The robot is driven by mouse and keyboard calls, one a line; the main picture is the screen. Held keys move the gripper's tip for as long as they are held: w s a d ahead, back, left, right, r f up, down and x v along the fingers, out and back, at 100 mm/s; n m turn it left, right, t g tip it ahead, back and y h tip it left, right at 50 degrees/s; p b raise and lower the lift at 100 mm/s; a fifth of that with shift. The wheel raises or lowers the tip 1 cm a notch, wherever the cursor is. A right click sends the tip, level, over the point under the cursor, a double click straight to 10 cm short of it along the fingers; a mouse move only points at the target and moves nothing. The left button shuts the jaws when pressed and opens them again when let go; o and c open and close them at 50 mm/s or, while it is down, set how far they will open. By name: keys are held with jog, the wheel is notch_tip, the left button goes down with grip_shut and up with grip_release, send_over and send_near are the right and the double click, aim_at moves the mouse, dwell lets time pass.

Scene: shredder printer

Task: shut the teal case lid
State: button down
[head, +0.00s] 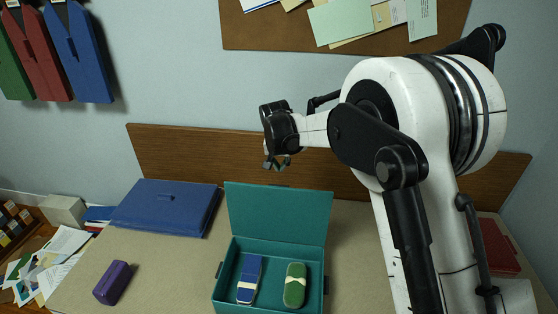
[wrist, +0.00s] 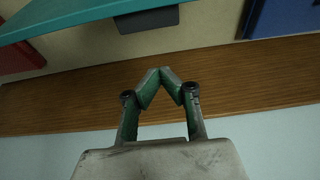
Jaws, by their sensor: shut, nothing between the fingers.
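The teal case (head: 268,262) stands open on the desk in the head view. Its lid (head: 279,217) is raised roughly upright at the back of the case. Inside the case lie a blue item with a white band (head: 250,275) and a green item with a white band (head: 295,287). My gripper (head: 277,166) is above and behind the raised lid and looks apart from it. In the wrist view my gripper (wrist: 160,73) is shut and empty, its fingertips together. The teal lid edge (wrist: 90,27) with a dark tab (wrist: 147,19) crosses the top of that view.
A blue case (head: 167,207) lies left of the teal case, and a purple object (head: 112,283) lies in front of it. A red case (head: 497,247) is at the right, partly behind my arm. A wooden board (head: 160,152) runs along the wall behind the desk.

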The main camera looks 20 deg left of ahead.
jog(key=s+f, duration=0.1)
jog(key=f, duration=0.1)
jog(key=s+f, duration=0.1)
jog(key=shift+s+d+f, duration=0.25)
jog(key=shift+s+f, duration=0.05)
jog(key=shift+s, duration=0.05)
dwell(0.5)
